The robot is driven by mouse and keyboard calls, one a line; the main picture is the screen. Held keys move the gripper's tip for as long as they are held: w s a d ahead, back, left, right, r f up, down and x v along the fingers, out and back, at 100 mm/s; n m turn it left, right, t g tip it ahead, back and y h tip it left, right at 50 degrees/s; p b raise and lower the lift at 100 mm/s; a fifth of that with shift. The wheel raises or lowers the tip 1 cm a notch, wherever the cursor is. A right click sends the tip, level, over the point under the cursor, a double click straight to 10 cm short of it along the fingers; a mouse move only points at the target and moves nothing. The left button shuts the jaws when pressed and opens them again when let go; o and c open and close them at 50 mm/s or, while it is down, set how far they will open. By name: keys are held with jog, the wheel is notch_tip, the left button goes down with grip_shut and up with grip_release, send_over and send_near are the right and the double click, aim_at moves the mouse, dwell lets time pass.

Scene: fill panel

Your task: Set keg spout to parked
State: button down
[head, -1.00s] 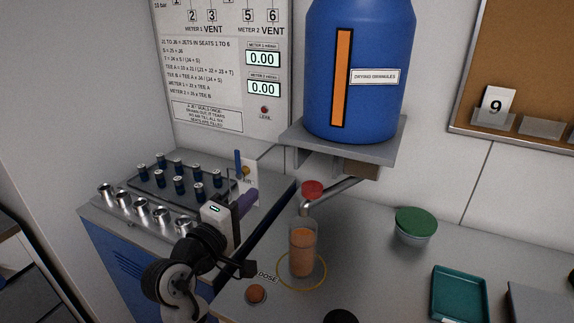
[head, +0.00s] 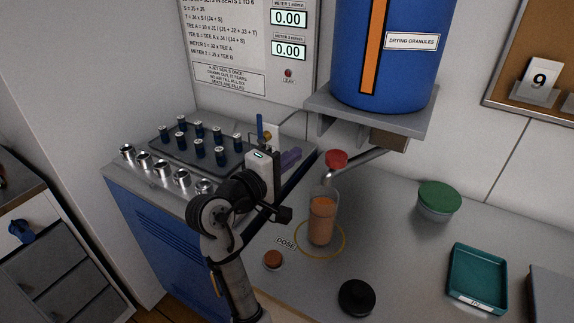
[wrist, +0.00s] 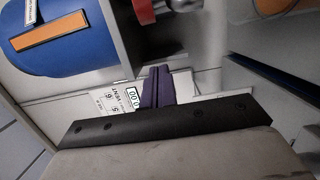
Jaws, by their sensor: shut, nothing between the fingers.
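The blue keg (head: 405,62), labelled DRYING GRANULES, stands on a wall shelf with an orange strip down its front. The outlet is over a clear jar of orange granules (head: 321,218), inside a yellow ring (head: 345,243) marked DOSE. My gripper (head: 292,157) has purple fingers, shut and empty, left of the red cap and apart from it. In the wrist view the fingers (wrist: 157,84) are together; a red part (wrist: 144,10) shows above them.
A rack of dark jets (head: 200,150) and several metal cups (head: 160,168) are at left.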

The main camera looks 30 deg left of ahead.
jog(key=w+d+b, duration=0.1)
jog(key=d, duration=0.1)
jog(key=w+d, duration=0.2)
jog(key=shift+w+d+b, duration=0.3)
jog(key=shift+d+b, duration=0.05)
jog(key=shift+b, duration=0.05)
